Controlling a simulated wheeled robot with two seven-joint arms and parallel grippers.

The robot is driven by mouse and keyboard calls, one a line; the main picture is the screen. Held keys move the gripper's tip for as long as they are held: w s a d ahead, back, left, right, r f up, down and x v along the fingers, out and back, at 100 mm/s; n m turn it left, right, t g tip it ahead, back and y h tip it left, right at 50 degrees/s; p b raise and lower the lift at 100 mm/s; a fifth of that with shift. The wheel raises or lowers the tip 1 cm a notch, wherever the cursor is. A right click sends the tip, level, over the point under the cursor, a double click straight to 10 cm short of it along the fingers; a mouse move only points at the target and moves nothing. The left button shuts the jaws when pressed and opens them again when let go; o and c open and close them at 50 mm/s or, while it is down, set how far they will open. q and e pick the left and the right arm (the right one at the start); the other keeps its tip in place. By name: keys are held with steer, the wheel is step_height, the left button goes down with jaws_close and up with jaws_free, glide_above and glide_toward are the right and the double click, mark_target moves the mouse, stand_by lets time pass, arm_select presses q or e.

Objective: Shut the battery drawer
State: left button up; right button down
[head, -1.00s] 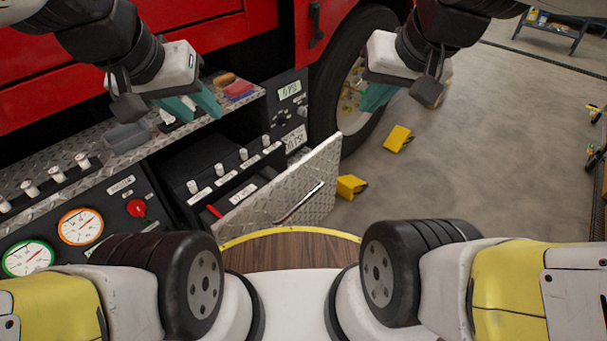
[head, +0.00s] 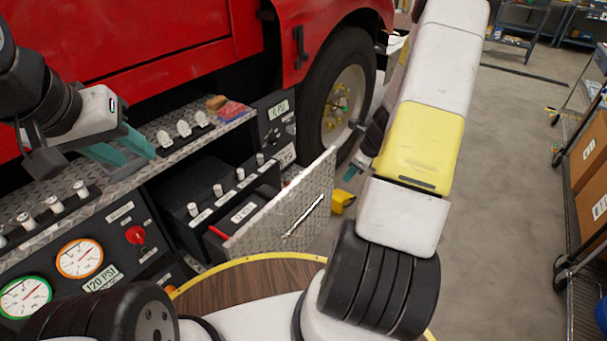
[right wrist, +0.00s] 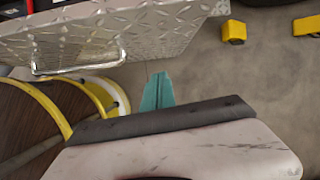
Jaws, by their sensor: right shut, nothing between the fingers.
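The battery drawer (head: 262,190) stands pulled out from the pump panel, with its diamond-plate front (head: 310,196) and bar handle (head: 303,217) facing right and toward me. In the right wrist view the drawer front (right wrist: 150,30) spans the top left, with the handle (right wrist: 80,68) along its lower part. My right gripper (head: 350,173) is just right of the drawer front, partly hidden behind my own arm. In the right wrist view its teal fingers (right wrist: 157,93) are shut and empty, apart from the plate. My left gripper (head: 128,149) is open and empty above the diamond-plate step.
A yellow wheel chock (head: 342,202) lies on the floor behind the drawer front, near the truck wheel (head: 340,100). Gauges and switches line the panel at left. A shelf cart with boxes (head: 590,150) stands at far right. Floor between is clear.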

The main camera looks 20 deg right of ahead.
step_height(320, 180, down, 3)
steer(key=m, duration=0.1)
glide_toward(328, 192)
steer(key=s+a+f, duration=0.2)
steer(key=a+f, duration=0.1)
steer(key=f, duration=0.1)
steer(key=shift+w+a+f, duration=0.25)
steer(key=shift+w+a, duration=0.05)
steer(key=shift+a, duration=0.2)
